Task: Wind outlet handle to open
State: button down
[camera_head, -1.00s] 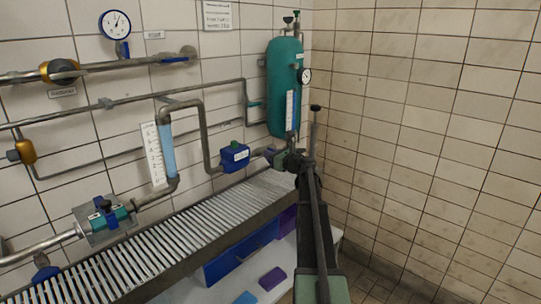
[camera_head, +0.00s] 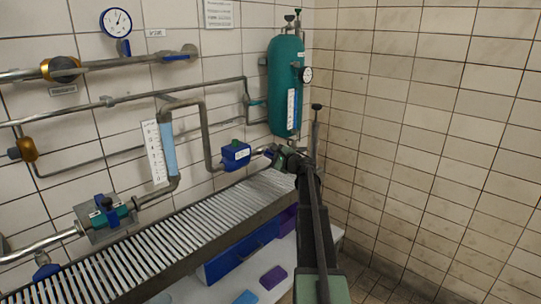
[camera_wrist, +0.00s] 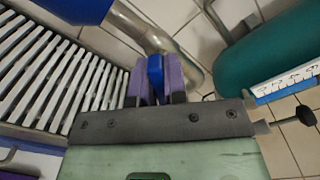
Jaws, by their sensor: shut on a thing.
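The blue outlet handle (camera_wrist: 155,72) stands between the two purple finger pads of my gripper (camera_wrist: 155,84) in the wrist view. My gripper is shut on it. A bent metal pipe (camera_wrist: 160,38) runs just behind the handle. In the head view my gripper (camera_head: 274,153) is at the pipe end below the green tank (camera_head: 285,85). There the handle is mostly hidden by my gripper and arm, so its turn angle is hard to tell.
A blue boxed device (camera_head: 236,154) sits on the pipe just left of my gripper. A slatted metal grate (camera_head: 160,238) runs below the pipes. The tank's gauge (camera_head: 305,75) is close above my arm. The tiled right wall (camera_head: 430,130) has clear space before it.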

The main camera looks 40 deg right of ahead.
jog(key=n, duration=0.4)
jog(key=shift+a+f+n, duration=0.1)
jog(key=shift+f+n, duration=0.15)
jog(key=shift+n, duration=0.05)
jog(key=shift+f+n+b, duration=0.15)
jog(key=shift+n+b, duration=0.2)
jog(key=shift+n, duration=1.95)
jog(key=c, duration=1.2)
grip_release()
jog(key=shift+o, duration=0.2)
